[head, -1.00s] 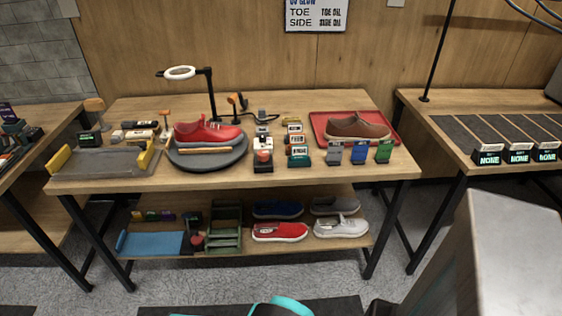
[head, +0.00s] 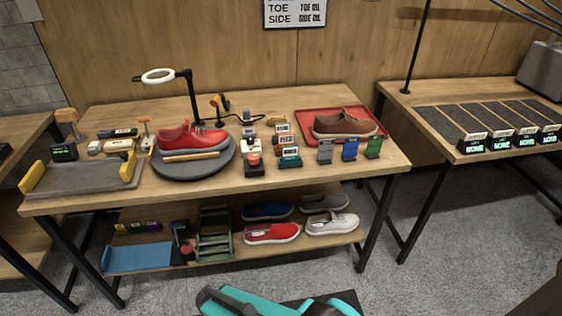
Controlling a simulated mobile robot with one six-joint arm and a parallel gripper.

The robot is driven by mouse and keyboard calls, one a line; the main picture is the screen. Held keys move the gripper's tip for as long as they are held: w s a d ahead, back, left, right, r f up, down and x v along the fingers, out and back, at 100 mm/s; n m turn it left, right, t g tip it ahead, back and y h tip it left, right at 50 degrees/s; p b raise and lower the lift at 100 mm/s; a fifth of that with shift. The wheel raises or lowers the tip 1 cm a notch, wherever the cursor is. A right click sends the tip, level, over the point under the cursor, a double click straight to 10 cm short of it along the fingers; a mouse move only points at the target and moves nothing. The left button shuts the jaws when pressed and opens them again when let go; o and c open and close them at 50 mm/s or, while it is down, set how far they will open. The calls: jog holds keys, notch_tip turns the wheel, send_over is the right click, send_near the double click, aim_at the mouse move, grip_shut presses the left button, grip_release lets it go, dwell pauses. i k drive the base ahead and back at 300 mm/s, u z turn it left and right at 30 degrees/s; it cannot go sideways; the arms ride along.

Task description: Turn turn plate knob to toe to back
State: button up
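The turn plate (head: 197,171) is a dark grey disc left of the middle of the table top in the head view. A red sneaker (head: 192,137) sits on it, its toe pointing to the right and its opening toward the left. A thin wooden bar (head: 191,155) lies along the near side of the sneaker. A small unit with a red knob (head: 253,159) stands just right of the plate; I cannot tell whether this is the plate's knob.
A red tray (head: 371,128) with a brown shoe is to the right. Small labelled blocks stand between them. More shoes lie on the lower shelf. A second table (head: 398,98) stands at the right.

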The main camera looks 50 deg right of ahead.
aim_at(253, 159)
jog(key=u, duration=0.55)
jog(key=k, duration=0.15)
jog(key=z, duration=1.8)
jog(key=k, duration=0.9)
jog(key=u, duration=0.2)
jog(key=i, duration=0.7)
jog(key=z, duration=0.05)
